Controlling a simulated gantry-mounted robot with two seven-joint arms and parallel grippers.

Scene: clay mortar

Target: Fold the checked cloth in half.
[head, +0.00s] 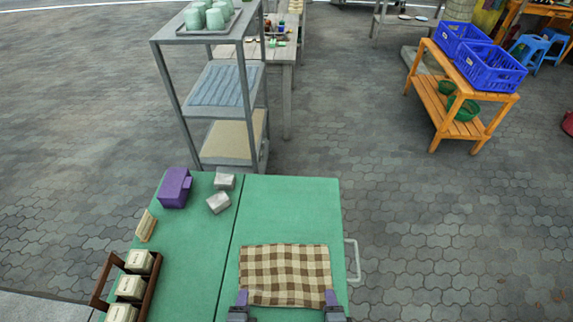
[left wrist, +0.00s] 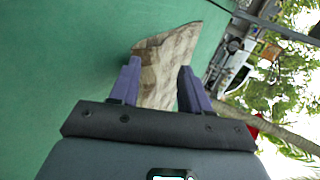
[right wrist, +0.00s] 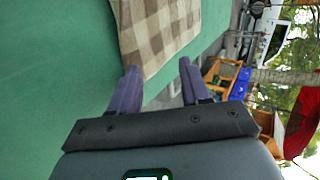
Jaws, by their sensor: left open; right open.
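The brown and cream checked cloth (head: 285,272) lies flat and spread out on the right part of the green table. My left gripper (head: 241,299) is at its near left corner, and my right gripper (head: 331,299) is at its near right corner. In the left wrist view the cloth (left wrist: 165,62) shows between and beyond the open fingers (left wrist: 158,75). In the right wrist view the cloth (right wrist: 155,30) lies just past the open fingers (right wrist: 160,72), its corner near the left fingertip. I cannot tell whether either gripper touches it.
The green table (head: 290,205) is clear beyond the cloth. To the left are a purple block (head: 174,187), grey blocks (head: 219,203), a small tan piece (head: 146,226) and a wooden rack (head: 151,290) with pale blocks. A metal shelf (head: 205,38) stands behind the table.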

